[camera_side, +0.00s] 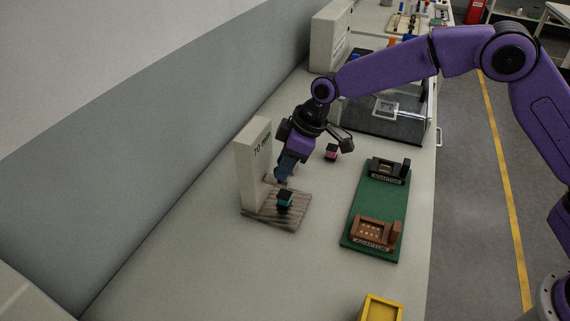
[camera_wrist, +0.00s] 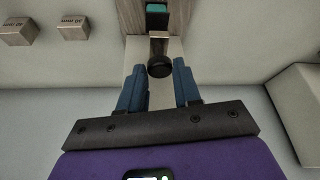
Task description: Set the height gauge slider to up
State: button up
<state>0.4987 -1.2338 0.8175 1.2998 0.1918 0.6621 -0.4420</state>
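The height gauge appears to be the pale upright slab (camera_side: 254,160) with dark lettering, standing on a wooden base (camera_side: 262,212) in the side view. A dark round knob (camera_wrist: 159,66), likely the slider's, shows in the wrist view in front of a pale strip. My gripper (camera_side: 283,173) is low beside the slab's face, above the base. In the wrist view its blue fingers (camera_wrist: 158,72) are apart, one on each side of the knob, with gaps visible. The knob is hidden behind the gripper in the side view, so the slider's height cannot be told.
A teal and black block (camera_side: 285,199) sits on the wooden base. A green board (camera_side: 373,211) with two labelled holders lies to the right. A pink and black block (camera_side: 331,152) stands behind my gripper. A yellow bin (camera_side: 381,308) is at the front. The front-left bench is clear.

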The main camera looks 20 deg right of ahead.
jog(key=o, duration=0.3)
jog(key=shift+r, duration=0.15)
jog(key=shift+r, duration=0.1)
jog(key=v, duration=1.7)
jog(key=shift+d, duration=0.1)
jog(key=s+d+f+h, duration=0.1)
jog(key=s+d+f, duration=0.2)
jog(key=s+d, duration=0.4)
jog(key=s+d+f+g+h, duration=0.1)
jog(key=s+d+f, duration=0.2)
jog(key=s+d, duration=0.4)
jog(key=s+d+f+g+h, duration=0.1)
jog(key=s+d+f, duration=0.2)
jog(key=s, duration=1.4)
jog(key=d, duration=0.4)
jog(key=shift+n, duration=0.3)
